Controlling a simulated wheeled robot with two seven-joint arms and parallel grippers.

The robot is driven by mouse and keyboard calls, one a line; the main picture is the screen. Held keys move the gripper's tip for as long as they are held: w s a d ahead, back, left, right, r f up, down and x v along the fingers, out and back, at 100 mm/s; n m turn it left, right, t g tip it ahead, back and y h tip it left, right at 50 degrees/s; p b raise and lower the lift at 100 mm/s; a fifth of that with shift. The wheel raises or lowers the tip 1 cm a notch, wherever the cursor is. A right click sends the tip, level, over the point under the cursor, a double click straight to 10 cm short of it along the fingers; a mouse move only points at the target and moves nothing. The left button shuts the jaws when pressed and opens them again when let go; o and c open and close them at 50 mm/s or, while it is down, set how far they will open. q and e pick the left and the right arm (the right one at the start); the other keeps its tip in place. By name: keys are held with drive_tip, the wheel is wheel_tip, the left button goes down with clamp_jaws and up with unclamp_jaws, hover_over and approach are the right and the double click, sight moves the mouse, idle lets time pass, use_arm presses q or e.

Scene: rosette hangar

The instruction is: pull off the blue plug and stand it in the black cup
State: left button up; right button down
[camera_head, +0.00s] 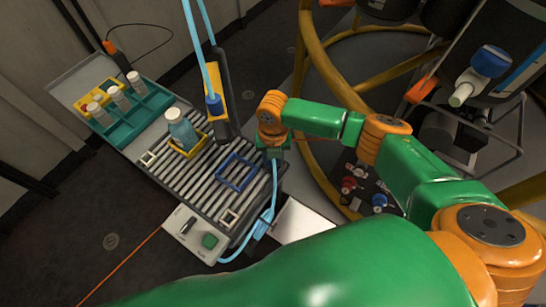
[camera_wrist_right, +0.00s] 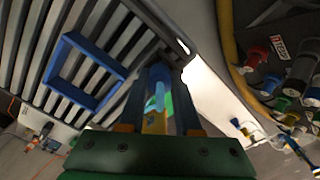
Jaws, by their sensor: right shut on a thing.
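A blue plug (camera_head: 379,201) sits on the dark panel at the rosette's foot, beside a red one; the wrist view also shows a blue plug (camera_wrist_right: 270,85) there. My right gripper (camera_head: 271,150) is over the right edge of the slatted bench, well left of that panel. In the wrist view its jaws (camera_wrist_right: 157,105) are shut on the blue end of a light-blue hose (camera_head: 273,188), with a yellow part beside it. The jaws partly hide this end. I cannot surely identify the black cup; a dark cylinder (camera_wrist_right: 301,66) stands among the plugs. My left gripper is not in view.
A black-and-yellow holder (camera_head: 222,90) stands behind my right gripper. Yellow tubing (camera_head: 322,75) curves around the panel.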

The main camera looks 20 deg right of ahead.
drive_tip(key=shift+f, duration=0.1)
drive_tip(key=c, duration=0.6)
unclamp_jaws()
drive_tip(key=shift+s, duration=0.1)
drive_tip(key=shift+o, duration=0.4)
drive_tip(key=shift+a, duration=0.2)
drive_tip(key=shift+d+f, duration=0.1)
drive_tip(key=shift+d, duration=0.05)
drive_tip(key=shift+s+d, duration=0.15)
drive_tip(key=shift+d, duration=0.1)
drive_tip(key=shift+a, duration=0.15)
drive_tip(key=shift+o, duration=0.3)
drive_tip(key=shift+o, duration=2.3)
drive_tip(key=shift+s, duration=0.1)
